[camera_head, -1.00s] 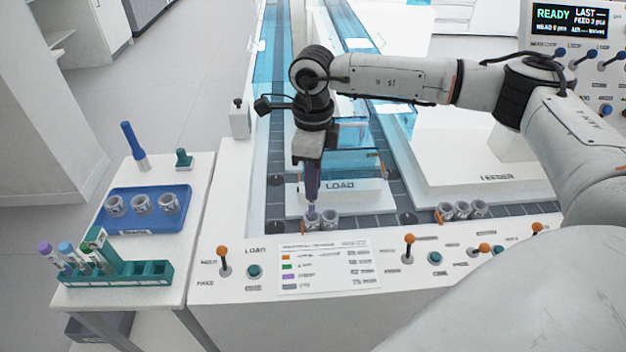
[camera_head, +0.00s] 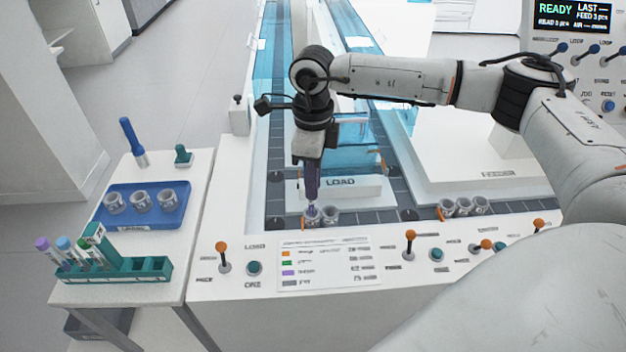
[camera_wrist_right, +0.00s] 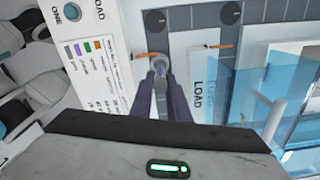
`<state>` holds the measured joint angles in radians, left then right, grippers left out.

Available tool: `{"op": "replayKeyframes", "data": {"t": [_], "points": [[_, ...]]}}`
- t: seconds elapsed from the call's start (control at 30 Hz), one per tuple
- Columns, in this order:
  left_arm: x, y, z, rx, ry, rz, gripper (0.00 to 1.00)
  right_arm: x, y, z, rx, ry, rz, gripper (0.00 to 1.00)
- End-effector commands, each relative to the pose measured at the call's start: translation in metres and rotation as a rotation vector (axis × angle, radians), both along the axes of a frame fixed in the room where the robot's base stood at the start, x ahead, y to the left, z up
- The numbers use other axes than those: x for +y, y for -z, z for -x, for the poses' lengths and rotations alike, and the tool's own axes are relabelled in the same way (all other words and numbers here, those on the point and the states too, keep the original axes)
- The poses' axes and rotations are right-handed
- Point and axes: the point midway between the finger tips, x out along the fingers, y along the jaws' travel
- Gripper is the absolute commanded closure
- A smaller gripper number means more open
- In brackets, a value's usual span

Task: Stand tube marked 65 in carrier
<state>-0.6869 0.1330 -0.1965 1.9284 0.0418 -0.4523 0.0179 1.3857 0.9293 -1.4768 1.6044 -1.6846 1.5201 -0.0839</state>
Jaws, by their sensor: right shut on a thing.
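My left gripper is not in view.
A teal rack (camera_head: 120,271) with several tubes stands on the left side table. Behind it a blue tray (camera_head: 160,222) holds three grey carriers. More carriers (camera_head: 463,207) stand on the track at right. Orange-knobbed levers (camera_head: 221,247) line the panel in front.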

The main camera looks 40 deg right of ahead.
Motion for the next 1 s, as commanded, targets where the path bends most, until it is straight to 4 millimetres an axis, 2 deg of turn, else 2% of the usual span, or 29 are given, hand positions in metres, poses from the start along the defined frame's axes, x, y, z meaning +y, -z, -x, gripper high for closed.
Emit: {"op": "replayKeyframes", "data": {"t": [0.4, 0.7, 0.73, 0.83, 1.0], "points": [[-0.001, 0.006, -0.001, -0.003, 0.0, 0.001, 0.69, 0.0, 0.01, 0.001, 0.001, 0.0, 0.001, 0.97], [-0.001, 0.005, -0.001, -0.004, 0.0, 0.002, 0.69, 0.0, 0.01, 0.0, 0.0, 0.0, 0.0, 0.97], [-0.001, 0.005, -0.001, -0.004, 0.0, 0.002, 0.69, 0.0, 0.01, 0.0, 0.0, 0.0, 0.0, 0.81], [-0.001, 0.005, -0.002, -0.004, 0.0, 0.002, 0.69, 0.0, 0.01, 0.0, 0.0, 0.0, 0.0, 0.65], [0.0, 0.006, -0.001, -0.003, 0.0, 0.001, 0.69, 0.0, 0.01, 0.0, 0.0, 0.0, 0.0, 0.63]]}}
